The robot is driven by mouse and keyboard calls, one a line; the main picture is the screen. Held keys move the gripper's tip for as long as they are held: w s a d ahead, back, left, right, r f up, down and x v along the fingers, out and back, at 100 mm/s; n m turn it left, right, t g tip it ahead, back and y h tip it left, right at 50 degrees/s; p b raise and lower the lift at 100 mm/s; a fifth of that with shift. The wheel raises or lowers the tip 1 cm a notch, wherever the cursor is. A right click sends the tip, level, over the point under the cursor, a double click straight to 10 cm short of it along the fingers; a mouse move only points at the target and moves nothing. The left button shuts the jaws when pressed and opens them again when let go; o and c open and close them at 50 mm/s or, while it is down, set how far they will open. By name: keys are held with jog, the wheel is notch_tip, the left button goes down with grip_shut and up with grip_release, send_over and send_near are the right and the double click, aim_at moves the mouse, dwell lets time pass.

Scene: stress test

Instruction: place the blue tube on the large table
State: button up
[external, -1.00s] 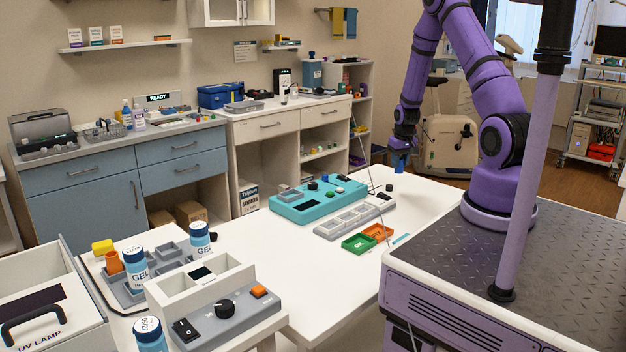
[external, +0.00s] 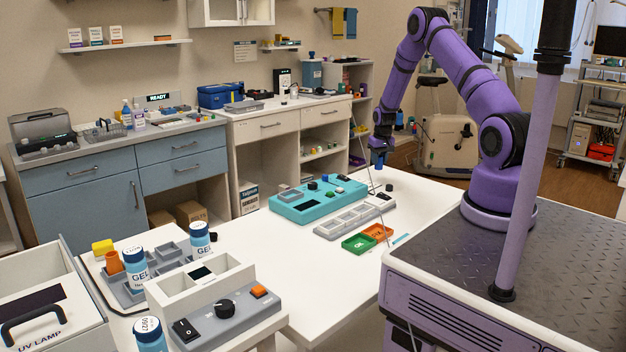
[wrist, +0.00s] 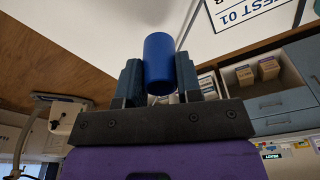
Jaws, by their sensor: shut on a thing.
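The blue tube (wrist: 159,62) is a short, plain blue cylinder held between the two fingers of my gripper (wrist: 160,80) in the wrist view. In the external view the blue tube (external: 378,158) shows as a small blue piece below my gripper (external: 381,145). My gripper is shut on it and points down. It is near the far end of the large white table (external: 425,200). I cannot tell from the picture how high the tube is above the tabletop.
Small dark pieces (external: 389,187) lie near the far end. The tabletop right of them is clear.

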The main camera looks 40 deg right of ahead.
jog(key=shift+w+d, duration=0.15)
jog(key=shift+w, duration=0.3)
jog(key=shift+w+f, duration=0.1)
jog(key=shift+f, duration=1.65)
jog(key=shift+f, duration=0.15)
jog(key=o, duration=0.9)
